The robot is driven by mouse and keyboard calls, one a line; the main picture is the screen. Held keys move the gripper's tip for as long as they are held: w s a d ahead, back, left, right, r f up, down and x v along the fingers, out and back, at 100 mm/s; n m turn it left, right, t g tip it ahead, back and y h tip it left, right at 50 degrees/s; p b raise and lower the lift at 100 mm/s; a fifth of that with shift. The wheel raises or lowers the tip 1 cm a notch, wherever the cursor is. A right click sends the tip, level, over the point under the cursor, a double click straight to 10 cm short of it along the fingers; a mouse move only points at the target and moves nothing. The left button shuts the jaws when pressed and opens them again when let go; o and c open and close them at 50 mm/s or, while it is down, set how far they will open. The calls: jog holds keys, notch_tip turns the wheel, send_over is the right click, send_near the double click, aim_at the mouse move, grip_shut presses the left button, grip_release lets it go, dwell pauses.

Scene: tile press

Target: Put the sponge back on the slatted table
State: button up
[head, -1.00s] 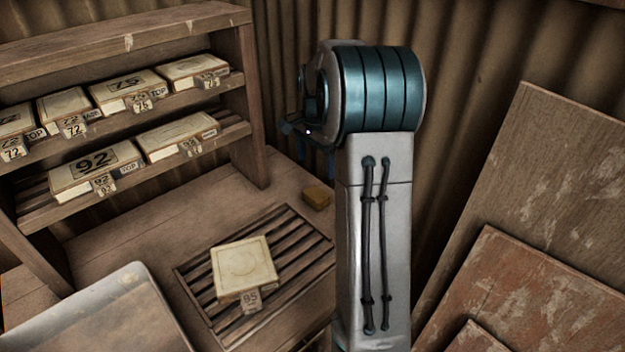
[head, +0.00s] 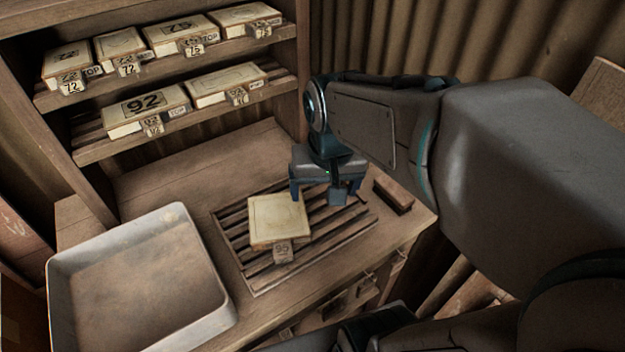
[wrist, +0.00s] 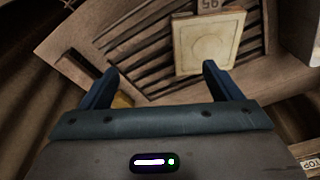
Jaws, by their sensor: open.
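The yellow sponge (wrist: 122,100) shows only as a small piece beside the left finger in the wrist view; the rest is hidden by my gripper. In the head view I cannot make it out, as my gripper is in front of that spot. My gripper (head: 318,194) is open, with nothing seen between its fingers. It points down over the rear part of the slatted table (head: 345,235); its fingers also show in the wrist view (wrist: 160,70). I cannot tell whether the sponge rests on the slats or on the board beside them.
A pale tile (head: 278,218) with a 95 tag lies on the slats, just left of my gripper. A dark brown block (head: 393,195) lies right of the slats. A grey tray (head: 215,300) stands front left. A shelf (head: 300,60) with several tiles rises behind.

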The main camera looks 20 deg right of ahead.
jog(key=s, duration=0.1)
jog(key=s+f+n, duration=0.1)
jog(key=s+a+n, duration=0.1)
jog(key=shift+s+a+f, duration=0.1)
jog(key=shift+s+f, duration=0.1)
jog(key=shift+s, duration=0.2)
notch_tip(320, 180, up, 3)
jog(key=p, duration=0.2)
jog(key=shift+t+p, duration=0.3)
jog(key=shift+p, duration=0.1)
dwell(0.4)
